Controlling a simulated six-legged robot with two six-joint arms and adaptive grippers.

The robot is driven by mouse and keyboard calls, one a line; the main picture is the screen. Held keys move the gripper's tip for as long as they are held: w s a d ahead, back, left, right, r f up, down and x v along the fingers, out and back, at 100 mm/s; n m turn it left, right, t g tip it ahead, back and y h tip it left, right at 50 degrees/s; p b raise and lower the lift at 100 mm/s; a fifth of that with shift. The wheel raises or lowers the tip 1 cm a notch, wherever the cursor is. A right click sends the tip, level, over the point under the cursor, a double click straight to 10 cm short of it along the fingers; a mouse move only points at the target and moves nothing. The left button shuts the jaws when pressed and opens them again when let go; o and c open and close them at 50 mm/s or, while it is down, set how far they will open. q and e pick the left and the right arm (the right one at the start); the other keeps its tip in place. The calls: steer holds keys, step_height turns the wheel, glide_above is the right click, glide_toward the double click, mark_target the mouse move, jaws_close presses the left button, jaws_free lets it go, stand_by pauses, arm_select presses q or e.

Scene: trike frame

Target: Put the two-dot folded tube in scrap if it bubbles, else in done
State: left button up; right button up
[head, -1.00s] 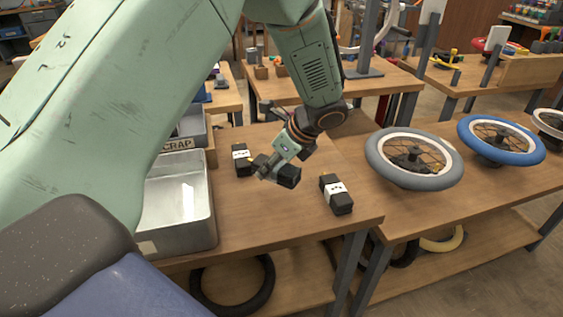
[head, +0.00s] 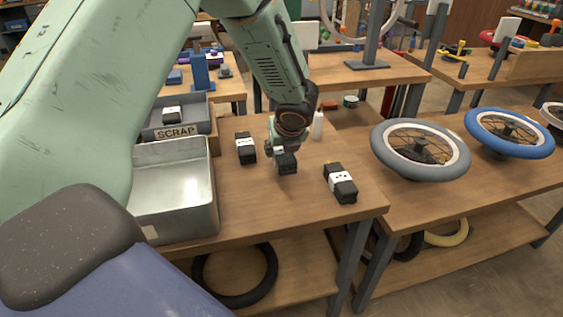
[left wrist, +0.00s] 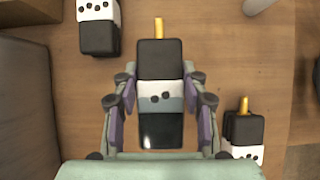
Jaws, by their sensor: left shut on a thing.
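My left gripper (head: 284,152) is shut on a black folded tube (left wrist: 160,60) with a brass valve stem and a white band showing two dots. The head view shows this tube (head: 287,163) over the middle of the bench; whether it touches the wood I cannot tell. A metal basin (head: 207,200) stands left of it. Behind the basin is a grey tray labelled SCRAP (head: 177,132), with another banded folded tube (head: 172,114) in it. I cannot make out a done container. My right gripper is not in view.
Banded folded tubes lie left (head: 245,148) and right (head: 340,183) of my left gripper, close by. A white bottle (head: 318,126) stands behind it. Wheels with grey (head: 382,162) and blue (head: 540,148) tyres lie on the bench to the right. Bare wood shows between the tubes.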

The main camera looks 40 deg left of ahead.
arm_select(q)
step_height(320, 180, down, 3)
steer(key=shift+s+r+b, duration=0.1)
steer(key=shift+b, duration=0.35)
steer(key=shift+f, duration=0.35)
steer(key=shift+r, duration=0.1)
steer(key=shift+f, duration=0.2)
steer(key=o, duration=1.3)
steer(key=shift+o, duration=0.3)
steer(key=shift+r, duration=0.1)
